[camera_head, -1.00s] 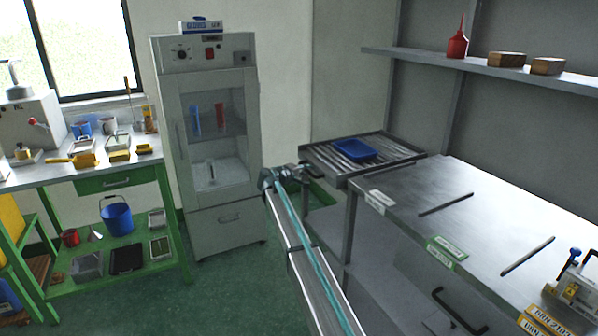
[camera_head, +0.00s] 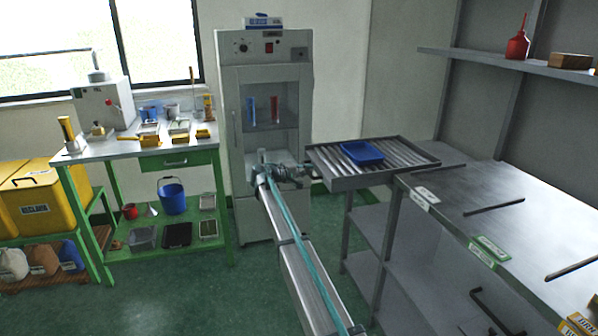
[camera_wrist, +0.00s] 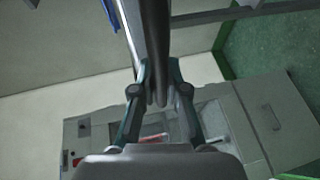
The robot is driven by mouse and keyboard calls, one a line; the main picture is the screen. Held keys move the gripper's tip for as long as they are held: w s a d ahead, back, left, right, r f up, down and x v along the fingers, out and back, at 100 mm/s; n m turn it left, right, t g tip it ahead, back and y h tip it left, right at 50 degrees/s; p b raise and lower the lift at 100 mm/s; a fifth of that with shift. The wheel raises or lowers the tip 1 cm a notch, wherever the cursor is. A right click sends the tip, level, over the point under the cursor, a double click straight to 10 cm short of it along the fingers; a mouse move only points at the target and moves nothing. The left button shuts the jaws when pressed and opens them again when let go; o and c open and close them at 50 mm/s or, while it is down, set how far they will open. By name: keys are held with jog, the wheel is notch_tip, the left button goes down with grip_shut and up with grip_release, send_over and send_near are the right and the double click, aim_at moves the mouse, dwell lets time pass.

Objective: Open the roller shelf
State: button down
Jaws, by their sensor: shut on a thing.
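The roller shelf (camera_head: 322,170) is a grey metal frame with a row of rollers, beside the steel counter. It sticks out to the left beyond the counter's end and holds a blue tray (camera_head: 362,153). My gripper (camera_head: 303,173) is at the shelf's left end, where its fingers are small and partly hidden. In the wrist view my gripper (camera_wrist: 160,78) is shut on a dark bar (camera_wrist: 155,35), which looks like the shelf's handle.
A grey cabinet (camera_head: 270,190) with a glass door stands close behind my gripper. The steel counter (camera_head: 460,205) is at the right. A green workbench (camera_head: 185,160) with tools and a blue bucket (camera_head: 172,197) is at the left. Green floor between is clear.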

jog(key=shift+a, duration=0.1)
dwell(0.3)
jog(key=c, duration=1.2)
grip_release()
jog(key=v, duration=1.2)
